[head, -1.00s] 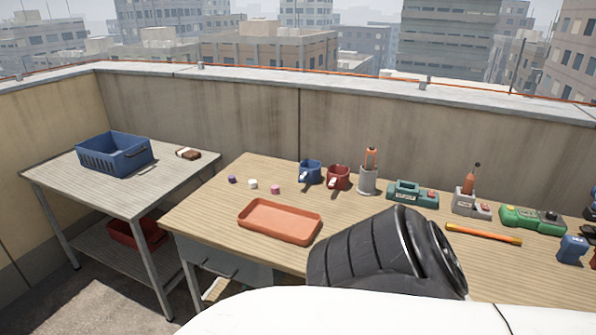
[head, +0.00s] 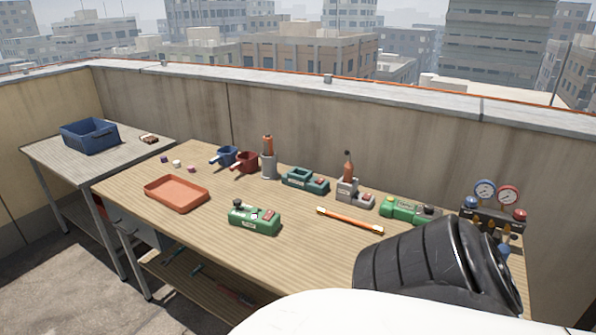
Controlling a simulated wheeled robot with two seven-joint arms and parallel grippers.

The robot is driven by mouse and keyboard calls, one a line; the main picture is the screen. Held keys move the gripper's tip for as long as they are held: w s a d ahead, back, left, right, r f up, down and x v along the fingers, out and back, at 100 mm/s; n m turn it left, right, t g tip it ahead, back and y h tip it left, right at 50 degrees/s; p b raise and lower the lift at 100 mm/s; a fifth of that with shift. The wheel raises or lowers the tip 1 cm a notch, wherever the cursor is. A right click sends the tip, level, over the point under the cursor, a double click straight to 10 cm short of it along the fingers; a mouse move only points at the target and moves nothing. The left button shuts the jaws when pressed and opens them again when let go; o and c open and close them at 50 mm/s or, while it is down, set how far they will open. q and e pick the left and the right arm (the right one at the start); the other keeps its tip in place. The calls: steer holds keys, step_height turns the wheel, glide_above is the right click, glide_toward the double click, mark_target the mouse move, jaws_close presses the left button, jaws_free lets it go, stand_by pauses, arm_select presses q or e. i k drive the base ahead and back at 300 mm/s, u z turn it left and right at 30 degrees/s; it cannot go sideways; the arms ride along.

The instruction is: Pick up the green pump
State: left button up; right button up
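Several green devices stand on the wooden workbench (head: 235,180). A darker teal-green unit (head: 296,178) stands at the back beside the orange-topped grey cylinder. A brighter green unit with a dark end (head: 400,208) stands farther right at the back. I cannot tell for certain which of these is the green pump. A black ribbed section and white shell of my own arm fill the lower right. Neither gripper shows.
A blue crate (head: 89,137) is on the side table. A concrete parapet runs behind. The bench's front left is mostly clear.

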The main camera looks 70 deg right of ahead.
mark_target(248, 217)
steer(key=k, duration=0.15)
steer(key=z, duration=1.25)
